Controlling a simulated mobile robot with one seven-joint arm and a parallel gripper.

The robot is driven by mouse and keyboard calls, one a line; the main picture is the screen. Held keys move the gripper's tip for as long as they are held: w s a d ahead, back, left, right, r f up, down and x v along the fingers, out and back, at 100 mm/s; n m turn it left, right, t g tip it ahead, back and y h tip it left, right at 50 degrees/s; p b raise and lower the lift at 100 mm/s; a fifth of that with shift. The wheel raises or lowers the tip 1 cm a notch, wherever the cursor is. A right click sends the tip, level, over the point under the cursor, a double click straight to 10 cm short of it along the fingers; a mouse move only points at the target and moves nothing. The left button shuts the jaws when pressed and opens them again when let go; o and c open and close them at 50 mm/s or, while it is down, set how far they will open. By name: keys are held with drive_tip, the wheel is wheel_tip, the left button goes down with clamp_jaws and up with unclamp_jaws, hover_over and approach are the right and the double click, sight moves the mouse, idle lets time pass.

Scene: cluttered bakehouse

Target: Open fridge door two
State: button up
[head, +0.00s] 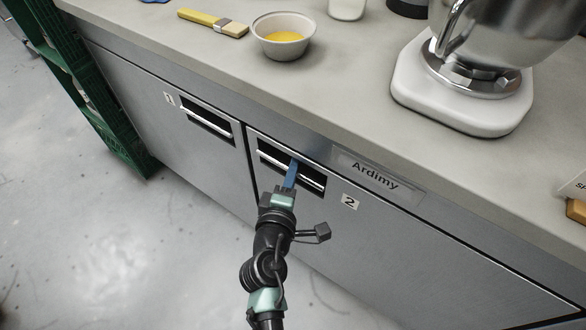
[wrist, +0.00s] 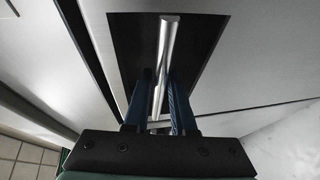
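Fridge door two (head: 385,245) is the grey front marked "2", under the counter to the right of door one; it looks shut. Its handle (head: 311,181) is a silver bar across a dark recess. My gripper (head: 292,170) reaches up to this handle from below. In the wrist view the handle bar (wrist: 166,45) runs between the two blue fingers of my gripper (wrist: 157,80). The fingers stand apart on either side of the bar, with a narrow gap showing, so the gripper looks open around it.
Door one (head: 170,125) is shut on the left. The counter (head: 330,95) above holds a bowl (head: 283,48), a brush (head: 212,22) and a mixer (head: 465,85). Green crates (head: 105,125) stand at the left end. The grey floor (head: 110,235) in front is clear.

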clamp_jaws()
idle(1.1)
